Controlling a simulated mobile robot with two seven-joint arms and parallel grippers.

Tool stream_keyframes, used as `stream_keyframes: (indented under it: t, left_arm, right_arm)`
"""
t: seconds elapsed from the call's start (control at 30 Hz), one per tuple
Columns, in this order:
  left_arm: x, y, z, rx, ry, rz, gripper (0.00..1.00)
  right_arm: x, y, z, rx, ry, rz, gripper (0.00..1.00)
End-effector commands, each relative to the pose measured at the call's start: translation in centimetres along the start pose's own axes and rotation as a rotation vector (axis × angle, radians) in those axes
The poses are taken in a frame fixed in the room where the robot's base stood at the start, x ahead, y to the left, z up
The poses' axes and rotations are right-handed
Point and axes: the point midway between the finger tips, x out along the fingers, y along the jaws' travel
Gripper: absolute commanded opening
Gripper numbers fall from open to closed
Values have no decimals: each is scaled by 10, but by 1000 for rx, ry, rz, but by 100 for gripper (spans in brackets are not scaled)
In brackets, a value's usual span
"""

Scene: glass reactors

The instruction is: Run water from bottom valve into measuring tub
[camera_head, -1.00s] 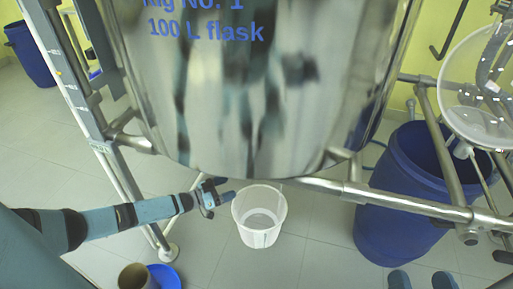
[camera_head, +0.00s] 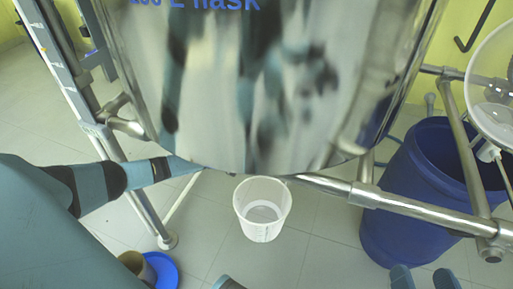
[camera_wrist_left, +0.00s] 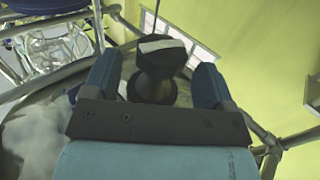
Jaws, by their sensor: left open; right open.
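The white measuring tub (camera_head: 263,225) stands upright on the floor under the flask. A grey round surface shows low inside it; I cannot tell whether it is water. In the left wrist view, my left gripper (camera_wrist_left: 155,80) is open, with its blue fingers on either side of a black knob (camera_wrist_left: 157,65). I cannot tell whether they touch it, or whether it is the bottom valve's handle. In the head view my left gripper is hidden behind the flask. My right gripper (camera_head: 423,277) is open and empty at the bottom edge, with only its fingertips showing.
The shiny steel flask jacket (camera_head: 265,90) fills the upper middle. A metal frame tube (camera_head: 420,208) crosses at right in front of a blue barrel (camera_head: 395,235). A blue bowl (camera_head: 165,272) and a brown cup (camera_head: 133,263) stand at lower left. Floor around the tub is clear.

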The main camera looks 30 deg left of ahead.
Motion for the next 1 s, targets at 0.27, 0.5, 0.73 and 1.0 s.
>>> stream_keyframes:
  t: [0.27,0.5,0.73,1.0]
  left_arm:
    - [26,0,0,0,0,0,78]
    - [27,0,0,-1,0,0,78]
    - [27,0,0,-1,0,1,37]
    - [27,1,-1,-1,0,-11,29]
  right_arm:
    - [1,2,13,0,-43,-6,78]
    - [1,2,14,0,-47,-6,78]
    - [1,2,14,0,-47,-6,78]
    - [1,2,10,-1,-42,-5,78]
